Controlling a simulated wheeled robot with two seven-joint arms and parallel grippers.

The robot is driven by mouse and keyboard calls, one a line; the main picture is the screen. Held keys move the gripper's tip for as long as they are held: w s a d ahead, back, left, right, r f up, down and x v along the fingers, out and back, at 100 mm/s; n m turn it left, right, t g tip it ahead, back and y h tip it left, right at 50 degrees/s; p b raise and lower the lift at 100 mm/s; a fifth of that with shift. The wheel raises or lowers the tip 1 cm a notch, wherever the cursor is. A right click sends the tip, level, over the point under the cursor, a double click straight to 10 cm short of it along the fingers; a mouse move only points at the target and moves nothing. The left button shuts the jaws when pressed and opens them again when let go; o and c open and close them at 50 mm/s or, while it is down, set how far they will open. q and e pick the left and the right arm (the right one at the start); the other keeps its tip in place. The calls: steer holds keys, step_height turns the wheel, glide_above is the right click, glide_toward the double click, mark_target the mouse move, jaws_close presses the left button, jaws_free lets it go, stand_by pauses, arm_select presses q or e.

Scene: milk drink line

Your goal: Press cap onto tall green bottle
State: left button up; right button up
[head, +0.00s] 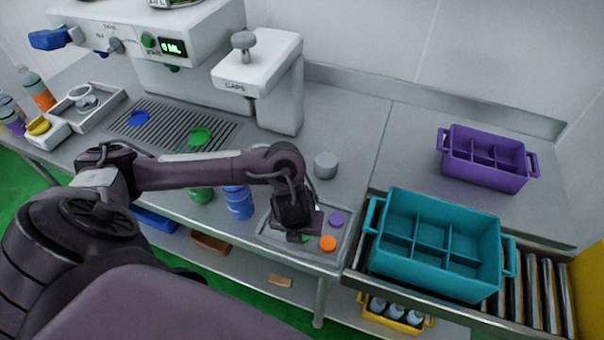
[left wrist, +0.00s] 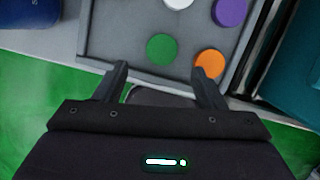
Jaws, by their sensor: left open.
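Loose caps lie in a grey tray (head: 345,245). In the left wrist view the green cap (left wrist: 161,49) lies just beyond and between my open fingers, with an orange cap (left wrist: 209,63), a purple cap (left wrist: 230,11) and a white cap (left wrist: 178,3) near it. In the head view my left gripper (head: 297,230) hangs over the tray and mostly hides the green cap. My left gripper (left wrist: 163,82) is empty. A green bottle (head: 201,194) stands at the counter's front, mostly hidden behind my left arm; its top and height cannot be seen. My right gripper is out of view.
A blue bottle (head: 239,204) stands between the green bottle and the tray. A white cap press (head: 257,65) and a grey cylinder (head: 326,165) are behind. A teal crate (head: 436,280) and a purple crate (head: 487,180) are at the right.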

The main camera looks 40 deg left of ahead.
arm_select(q)
steer(key=shift+f, duration=0.1)
steer(key=shift+w+x, duration=0.15)
steer(key=shift+x, duration=1.2)
steer(key=shift+w+x, duration=0.15)
steer(key=shift+x, duration=1.15)
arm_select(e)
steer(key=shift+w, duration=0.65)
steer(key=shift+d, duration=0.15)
arm_select(q)
steer(key=c, duration=1)
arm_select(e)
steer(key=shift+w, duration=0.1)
arm_select(q)
steer(key=shift+r, duration=0.25)
steer(key=shift+c, duration=0.2)
